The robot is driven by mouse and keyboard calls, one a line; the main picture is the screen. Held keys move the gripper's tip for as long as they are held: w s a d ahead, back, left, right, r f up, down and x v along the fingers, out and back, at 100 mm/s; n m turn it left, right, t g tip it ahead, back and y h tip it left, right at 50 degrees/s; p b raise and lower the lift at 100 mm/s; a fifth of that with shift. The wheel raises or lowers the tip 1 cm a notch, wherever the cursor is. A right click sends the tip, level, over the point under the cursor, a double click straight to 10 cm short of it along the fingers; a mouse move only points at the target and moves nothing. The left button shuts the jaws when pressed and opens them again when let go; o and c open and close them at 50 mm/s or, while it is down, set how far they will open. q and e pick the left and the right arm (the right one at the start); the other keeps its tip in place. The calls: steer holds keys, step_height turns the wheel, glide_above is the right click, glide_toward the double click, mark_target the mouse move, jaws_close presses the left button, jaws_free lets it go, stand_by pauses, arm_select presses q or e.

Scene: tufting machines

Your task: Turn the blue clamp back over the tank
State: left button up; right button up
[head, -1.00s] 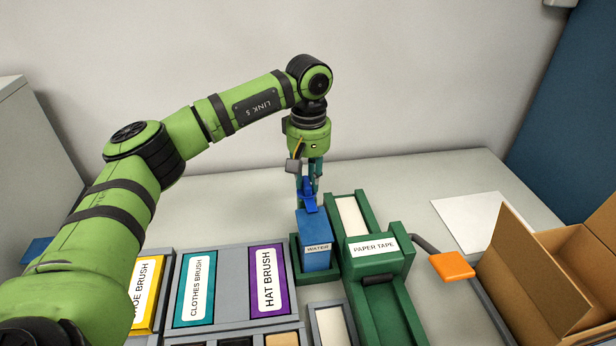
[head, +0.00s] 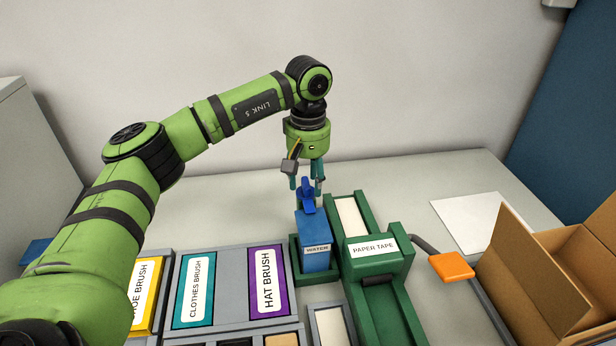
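The blue tank (head: 315,236) labelled WATER sits upright in a green holder at the left of the green paper tape machine (head: 376,262). The blue clamp (head: 307,193) stands up at the back of the tank's top, a little left of its middle. My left gripper (head: 306,186) points down behind the clamp, with its teal fingers apart on either side of it. Its fingers look open, and whether they touch the clamp cannot be told. My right gripper is not in view.
Brush trays (head: 230,290) with coloured labels lie left of the tank. An orange-handled lever (head: 450,266) sticks out right of the machine. An open cardboard box (head: 550,270) stands at the far right. A white sheet (head: 484,222) lies behind it. The table behind the tank is clear.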

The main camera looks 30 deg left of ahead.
mark_target(308, 181)
arm_select(q)
step_height(308, 181, up, 12)
stand_by(0.6)
stand_by(0.4)
